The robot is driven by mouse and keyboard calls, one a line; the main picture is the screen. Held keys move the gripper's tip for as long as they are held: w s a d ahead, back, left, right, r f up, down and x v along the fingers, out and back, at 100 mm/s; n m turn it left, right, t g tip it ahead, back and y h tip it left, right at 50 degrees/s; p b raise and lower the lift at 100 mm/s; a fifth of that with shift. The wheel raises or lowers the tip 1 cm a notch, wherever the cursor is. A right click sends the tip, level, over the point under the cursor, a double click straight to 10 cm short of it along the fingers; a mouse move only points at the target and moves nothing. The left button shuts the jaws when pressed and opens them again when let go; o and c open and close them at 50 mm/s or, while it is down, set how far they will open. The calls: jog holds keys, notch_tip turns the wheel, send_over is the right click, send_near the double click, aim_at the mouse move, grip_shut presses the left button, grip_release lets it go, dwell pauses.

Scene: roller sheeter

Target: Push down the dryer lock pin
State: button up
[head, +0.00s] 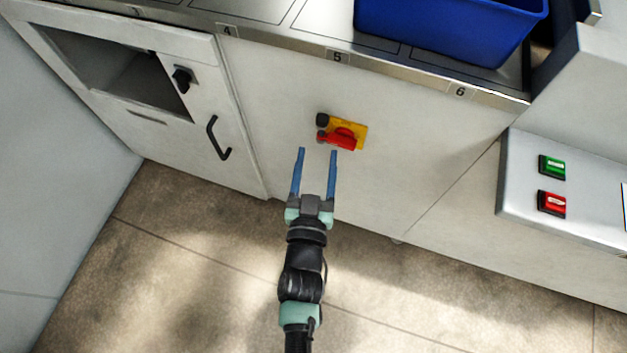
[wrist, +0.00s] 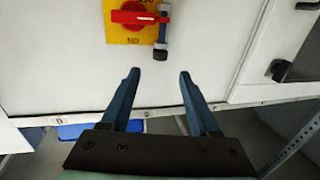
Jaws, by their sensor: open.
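The lock pin is a short grey pin with a black knob (head: 322,119); it also shows in the wrist view (wrist: 161,40), which is upside down relative to the head view. It stands upright at the left side of a yellow plate (head: 361,131) on the white cabinet front. A red rotary handle (head: 341,139) lies sideways across the plate, its end at the pin. My gripper (head: 317,151) is open and empty, with its two blue fingers pointing at the cabinet. In the wrist view the pin's knob lies just beyond the gap between the fingertips (wrist: 159,72), with no visible contact.
A metal counter edge with numbered labels (head: 338,57) runs above the switch. A blue bin (head: 450,30) stands on the counter. A black door handle (head: 217,138) sticks out at the left. A box with green and red buttons (head: 552,166) is at the right. The floor in front is clear.

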jog(key=shift+s+a, duration=0.2)
jog(key=shift+s, duration=2.4)
jog(key=w+r+n+t+y, duration=0.15)
jog(key=w+r, duration=0.25)
jog(key=r, duration=0.6)
jog(key=w+r+t, duration=0.2)
jog(key=w+r, duration=0.1)
jog(key=r, duration=0.7)
jog(key=w+r+n+t+y, duration=0.1)
jog(key=w+r, duration=0.3)
jog(key=r, duration=0.7)
jog(key=s+r+t+p, duration=0.1)
jog(key=s+r+p, duration=0.3)
jog(key=r, duration=1)
jog(key=s+r+m+t+p, duration=0.1)
jog(key=s+r+p, duration=0.3)
jog(key=r, duration=1.1)
jog(key=s+r+t+p, duration=0.3)
jog(key=r+p, duration=0.3)
jog(key=r, duration=0.9)
jog(key=shift+s+d+h+p, duration=0.3)
jog(key=shift+s+d+h, duration=0.15)
jog(key=shift+s, duration=0.15)
